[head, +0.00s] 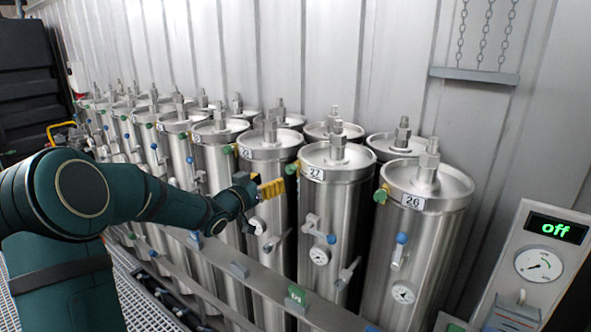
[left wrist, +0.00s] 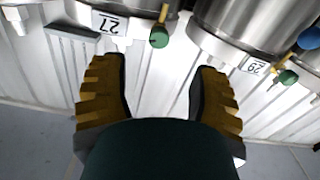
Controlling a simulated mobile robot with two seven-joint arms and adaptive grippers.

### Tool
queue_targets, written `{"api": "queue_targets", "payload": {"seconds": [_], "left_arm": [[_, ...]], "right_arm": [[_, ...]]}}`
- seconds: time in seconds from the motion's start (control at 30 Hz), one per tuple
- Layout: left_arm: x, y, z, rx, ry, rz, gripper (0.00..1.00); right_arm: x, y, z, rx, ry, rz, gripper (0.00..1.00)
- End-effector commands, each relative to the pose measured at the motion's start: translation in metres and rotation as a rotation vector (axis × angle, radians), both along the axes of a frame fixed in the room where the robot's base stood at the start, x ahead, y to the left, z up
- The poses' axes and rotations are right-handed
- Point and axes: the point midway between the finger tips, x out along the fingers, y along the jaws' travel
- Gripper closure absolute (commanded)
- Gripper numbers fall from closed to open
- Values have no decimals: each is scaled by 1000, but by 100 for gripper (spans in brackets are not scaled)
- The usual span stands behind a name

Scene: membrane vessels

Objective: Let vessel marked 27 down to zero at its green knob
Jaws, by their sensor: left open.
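The vessel marked 27 (head: 337,190) is a tall steel cylinder in the front row, second from the right. Its green knob (head: 291,168) is on a yellow fitting near the top, left of the number label. A blue knob (head: 331,239) and a round gauge (head: 319,256) sit lower; the needle is too small to read. My left gripper (head: 272,189), with yellow ridged fingers, is open and empty, just left of and below the green knob. In the left wrist view, the knob (left wrist: 158,37) is beyond the fingertips (left wrist: 164,66), apart from them. My right gripper is out of view.
Vessel 26 (head: 425,220) stands close on the right with its own green and blue knobs. Another vessel (head: 268,215) stands close on the left. A rail (head: 255,276) runs along the fronts. A panel (head: 543,255) reading "off" is at right.

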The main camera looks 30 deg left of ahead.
Motion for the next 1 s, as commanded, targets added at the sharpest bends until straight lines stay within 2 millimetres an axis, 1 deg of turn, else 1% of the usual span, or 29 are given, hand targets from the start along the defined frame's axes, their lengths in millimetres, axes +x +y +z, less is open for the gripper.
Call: {"api": "queue_targets", "payload": {"seconds": [0.03, 0.3, 0.5, 0.7, 1.0], "left_arm": [[11, -2, 0, -2, -1, -3, 39], [64, -6, 0, -2, 0, -2, 39], [94, -8, 0, -2, 1, -1, 39], [107, -9, -1, -1, 2, 0, 39], [108, -9, -1, -1, 2, 0, 39]], "right_arm": [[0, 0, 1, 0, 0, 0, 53], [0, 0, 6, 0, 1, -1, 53], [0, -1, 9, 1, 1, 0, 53], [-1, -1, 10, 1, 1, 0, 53], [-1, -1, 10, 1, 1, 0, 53]]}}
